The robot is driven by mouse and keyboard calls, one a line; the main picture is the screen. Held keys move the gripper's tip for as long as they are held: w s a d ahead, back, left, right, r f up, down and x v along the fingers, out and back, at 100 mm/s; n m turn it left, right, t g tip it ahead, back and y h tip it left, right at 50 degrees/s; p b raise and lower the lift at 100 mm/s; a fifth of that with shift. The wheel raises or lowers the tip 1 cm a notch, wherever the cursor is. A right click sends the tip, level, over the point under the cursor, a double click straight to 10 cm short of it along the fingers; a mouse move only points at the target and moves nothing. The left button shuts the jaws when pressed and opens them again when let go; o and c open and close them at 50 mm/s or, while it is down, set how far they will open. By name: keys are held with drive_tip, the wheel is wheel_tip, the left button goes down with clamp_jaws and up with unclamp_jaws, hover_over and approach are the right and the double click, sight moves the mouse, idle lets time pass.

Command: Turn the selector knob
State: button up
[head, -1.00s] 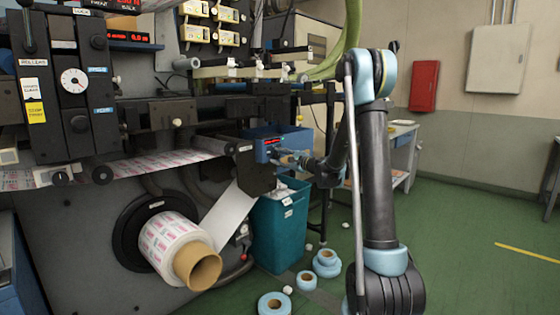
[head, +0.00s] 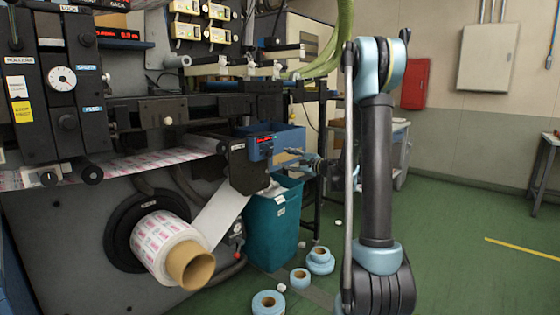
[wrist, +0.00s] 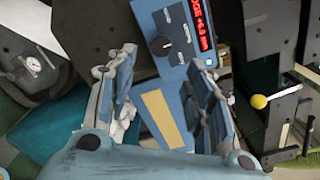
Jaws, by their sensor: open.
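The selector knob (wrist: 161,46) is a small black dial with a pale mark. It sits on the front of a blue control box (wrist: 174,33) beside a red lit display and a green button. In the head view the blue box (head: 258,149) hangs at the right end of the machine, and its knob is too small to make out. My gripper (head: 291,156) is just right of the box. In the wrist view my gripper (wrist: 166,64) has its two fingers spread apart, empty, with the knob seen beyond the gap between them. I see no contact with the knob.
A teal bin (head: 273,228) stands below the box. A paper roll (head: 168,247) on a cardboard core juts from the machine at left. Several blue tape rolls (head: 268,304) lie on the floor. A yellow ball-ended lever (wrist: 259,101) is at right in the wrist view.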

drive_tip(key=shift+v, duration=1.15)
drive_tip(key=shift+s, duration=0.1)
drive_tip(key=s+d+f+n+g+h, duration=0.1)
drive_tip(key=s+f+n+g+h, duration=0.2)
drive_tip(key=s, duration=0.8)
drive_tip(key=s+d+f+n+g+h, duration=0.15)
drive_tip(key=s+n, duration=0.35)
drive_tip(key=s, duration=0.5)
drive_tip(key=s+d+f+n+g+h, duration=0.1)
drive_tip(key=s+d+f+n+h, duration=0.1)
drive_tip(key=s+d, duration=0.3)
drive_tip(key=s+d+f+n+g+h, duration=0.2)
drive_tip(key=s+d+f+h, duration=0.2)
drive_tip(key=s, duration=0.7)
drive_tip(key=s+d+f+n+g+h, duration=0.1)
drive_tip(key=s+d+f+n+h, duration=0.1)
drive_tip(key=s+d+f, duration=0.3)
drive_tip(key=s+d+h, duration=0.1)
drive_tip(key=s, duration=0.2)
drive_tip(key=shift+s+d+f+n+h, duration=0.2)
drive_tip(key=shift+d+n+h, duration=0.1)
drive_tip(key=shift+d+h, duration=0.05)
